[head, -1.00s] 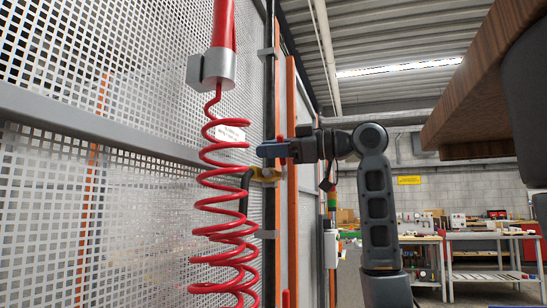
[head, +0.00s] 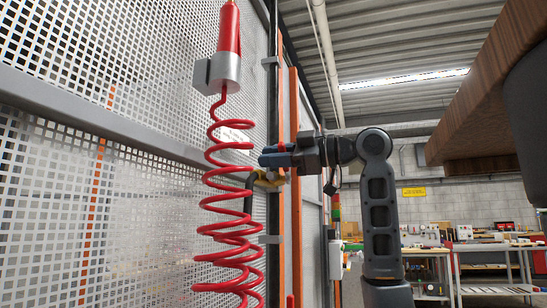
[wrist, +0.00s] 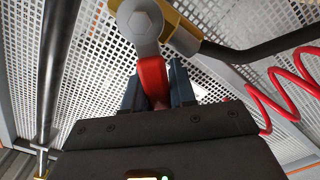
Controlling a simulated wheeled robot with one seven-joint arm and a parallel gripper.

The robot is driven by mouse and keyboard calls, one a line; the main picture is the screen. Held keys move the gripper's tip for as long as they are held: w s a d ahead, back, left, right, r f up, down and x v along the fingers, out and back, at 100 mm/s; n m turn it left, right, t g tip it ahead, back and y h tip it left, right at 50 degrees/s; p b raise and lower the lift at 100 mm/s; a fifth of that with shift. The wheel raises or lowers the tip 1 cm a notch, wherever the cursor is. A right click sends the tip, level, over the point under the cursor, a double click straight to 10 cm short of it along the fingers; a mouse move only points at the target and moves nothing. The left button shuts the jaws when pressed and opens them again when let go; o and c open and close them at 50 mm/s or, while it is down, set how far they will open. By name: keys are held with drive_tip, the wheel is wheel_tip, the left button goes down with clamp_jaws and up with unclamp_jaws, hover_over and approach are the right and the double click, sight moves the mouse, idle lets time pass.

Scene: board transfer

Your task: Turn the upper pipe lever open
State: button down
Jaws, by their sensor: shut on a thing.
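The red pipe lever (wrist: 152,80) runs down from a grey hex-bolted pivot (wrist: 142,22) on a brass valve (wrist: 183,33) in the wrist view. My gripper (wrist: 156,92) is shut on the lever, with one blue-grey finger on each side of it. In the head view my gripper (head: 272,156) is at the pipe, just above the brass valve (head: 268,182). Most of the lever is hidden by my gripper there. The black pipe (wrist: 262,47) leads off from the valve to the right in the wrist view.
A red coiled hose (head: 228,200) hangs from a red cylinder (head: 229,32) close left of my gripper. A perforated metal panel (head: 140,70) stands behind. A wooden tabletop edge (head: 475,95) juts in at upper right. Workbenches (head: 490,250) stand far back.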

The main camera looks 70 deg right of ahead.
drive_tip(key=c, duration=1)
unclamp_jaws()
